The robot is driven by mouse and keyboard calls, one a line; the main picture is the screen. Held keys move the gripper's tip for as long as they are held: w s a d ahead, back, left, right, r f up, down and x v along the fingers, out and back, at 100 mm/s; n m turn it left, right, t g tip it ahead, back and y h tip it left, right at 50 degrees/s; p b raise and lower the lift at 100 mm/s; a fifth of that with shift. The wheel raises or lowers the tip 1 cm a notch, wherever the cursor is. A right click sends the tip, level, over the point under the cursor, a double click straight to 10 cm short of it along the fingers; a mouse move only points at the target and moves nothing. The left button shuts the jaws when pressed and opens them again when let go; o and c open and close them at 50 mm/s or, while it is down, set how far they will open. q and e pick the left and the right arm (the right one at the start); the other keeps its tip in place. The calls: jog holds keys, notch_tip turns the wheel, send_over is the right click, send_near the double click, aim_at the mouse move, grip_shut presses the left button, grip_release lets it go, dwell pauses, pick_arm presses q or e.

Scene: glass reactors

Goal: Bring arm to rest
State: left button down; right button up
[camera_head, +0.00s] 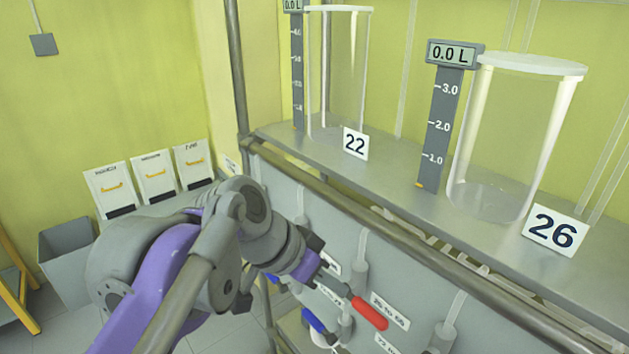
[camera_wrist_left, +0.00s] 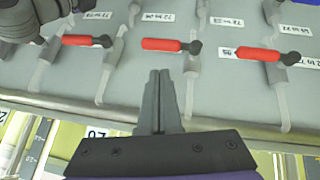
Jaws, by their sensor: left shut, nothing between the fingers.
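My left arm (camera_head: 215,245) comes in from the lower left in the head view, grey with purple parts. Its gripper (camera_head: 342,285) is in front of the valve panel below the shelf. In the left wrist view, the gripper (camera_wrist_left: 160,78) has its two dark fingers together with nothing between them. The fingertips point at the panel, near a red valve handle (camera_wrist_left: 170,45). I cannot tell how large the gap to the panel is. My right gripper is not seen.
Glass reactors 22 (camera_head: 340,75) and 26 (camera_head: 510,140) stand on the shelf (camera_head: 400,185), both reading 0.0 L. A metal rail (camera_head: 400,240) runs along its front. Red handle (camera_head: 370,313) and blue handles (camera_head: 315,320) stick out below. A grey bin (camera_head: 65,260) stands left.

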pick_arm(q)
jog(key=s+a+f+n+t+y, duration=0.1)
jog(key=s+a+f+n+y, duration=0.2)
jog(key=a+f, duration=0.8)
jog(key=s+a+f+n+t+y, duration=0.1)
jog(key=s+a+f+n+y, duration=0.2)
jog(key=a+f, duration=0.9)
jog(key=s+f+n, duration=0.3)
jog(key=s+f, duration=0.1)
jog(key=s, duration=0.1)
jog(key=shift+s+f+n+t+y, duration=0.2)
jog(key=shift+f+n+t+y, duration=0.1)
jog(key=shift+n+y, duration=0.1)
